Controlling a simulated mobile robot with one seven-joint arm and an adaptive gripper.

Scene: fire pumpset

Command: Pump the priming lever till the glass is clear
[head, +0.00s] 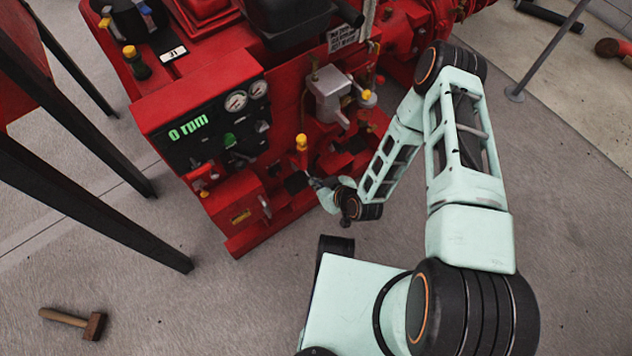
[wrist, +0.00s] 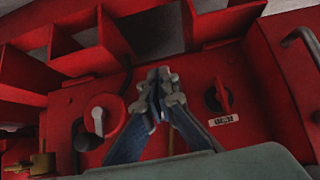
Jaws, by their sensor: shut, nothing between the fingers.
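My gripper (head: 312,182) is at the low front of the red pumpset (head: 215,75), below the gauge panel. In the wrist view my gripper (wrist: 160,76) is shut and empty, its fingertips together in front of a red panel (wrist: 190,130). An upright yellow-topped handle (head: 301,143) stands just above my gripper in the head view. A grey metal unit (head: 328,90) with a yellow knob (head: 367,97) sits higher up. I cannot tell which of these is the priming lever. I cannot make out the glass or its contents.
The panel display (head: 188,129) reads 0 rpm. Dark posts (head: 90,205) stand at left. A mallet (head: 72,321) lies on open floor.

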